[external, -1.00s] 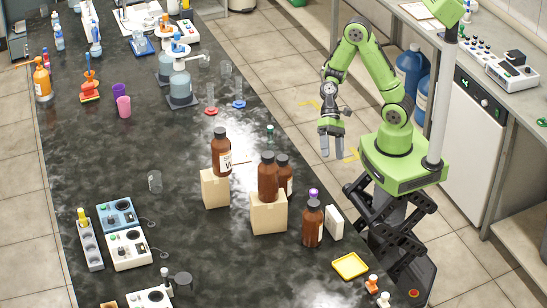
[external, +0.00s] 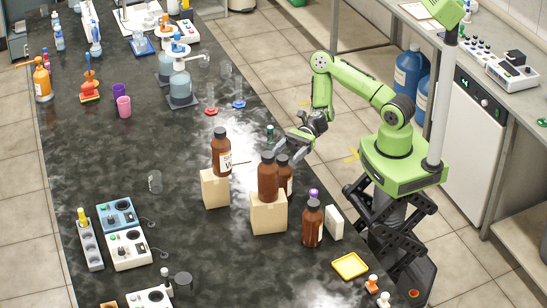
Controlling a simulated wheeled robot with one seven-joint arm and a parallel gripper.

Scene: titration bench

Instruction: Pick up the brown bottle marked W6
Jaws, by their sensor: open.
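Several brown bottles with dark caps stand on the black bench. One bottle (external: 221,158) is upright on a cardboard box (external: 215,190); its white label shows a partial "W", the rest too small to read. Another bottle (external: 268,182) is upright on a second box (external: 268,216), no label facing the camera. A third bottle (external: 287,182) stands behind it, partly hidden, with a pale label edge. I cannot tell which is W6. My gripper (external: 288,143) is open and empty, fingers pointing left, above and behind the third bottle's cap; contact is not visible.
A brown bottle with a purple item above it (external: 312,225) and a white box (external: 333,222) stand at the right edge near a yellow tray (external: 350,266). A green-capped small bottle (external: 270,134) is just left of my gripper.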

